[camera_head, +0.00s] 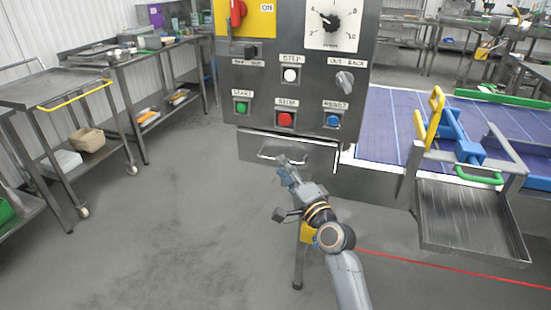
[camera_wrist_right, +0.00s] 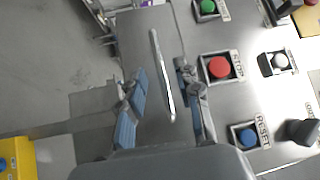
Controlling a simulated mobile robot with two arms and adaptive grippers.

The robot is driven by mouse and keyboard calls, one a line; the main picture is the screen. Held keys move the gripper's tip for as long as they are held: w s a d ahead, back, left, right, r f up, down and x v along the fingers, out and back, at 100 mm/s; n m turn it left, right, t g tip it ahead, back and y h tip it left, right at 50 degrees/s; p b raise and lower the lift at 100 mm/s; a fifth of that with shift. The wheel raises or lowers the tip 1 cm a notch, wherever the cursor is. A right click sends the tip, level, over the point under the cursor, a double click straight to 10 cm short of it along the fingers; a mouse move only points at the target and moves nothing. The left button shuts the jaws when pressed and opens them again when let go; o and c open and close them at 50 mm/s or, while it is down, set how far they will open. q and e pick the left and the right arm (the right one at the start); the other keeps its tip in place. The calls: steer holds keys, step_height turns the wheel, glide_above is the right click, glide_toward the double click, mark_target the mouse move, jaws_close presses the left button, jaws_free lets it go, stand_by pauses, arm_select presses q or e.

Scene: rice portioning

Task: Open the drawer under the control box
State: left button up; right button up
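The grey control box (camera_head: 262,97) stands at the top centre of the head view. The drawer (camera_head: 318,158) sits directly under it and looks closed. Its front carries a metal bar handle (camera_head: 268,155), which also shows in the wrist view (camera_wrist_right: 160,72). My right gripper (camera_head: 286,170) is at the drawer front, close to the right part of the handle. In the wrist view the blue-padded fingers of the right gripper (camera_wrist_right: 162,100) are spread apart, with the handle bar between them. Contact with the bar cannot be made out. My left gripper is not in view.
Green, red and blue buttons sit on the box just above the drawer, with the red stop button (camera_head: 286,119) nearest the handle. A steel tray (camera_head: 470,240) and a blue conveyor (camera_head: 385,125) are on the right. A wheeled cart (camera_head: 75,135) stands left. The floor before the drawer is clear.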

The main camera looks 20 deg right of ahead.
mark_target(288, 145)
steer(key=shift+x, duration=2.2)
steer(key=shift+c, duration=0.2)
jaws_close()
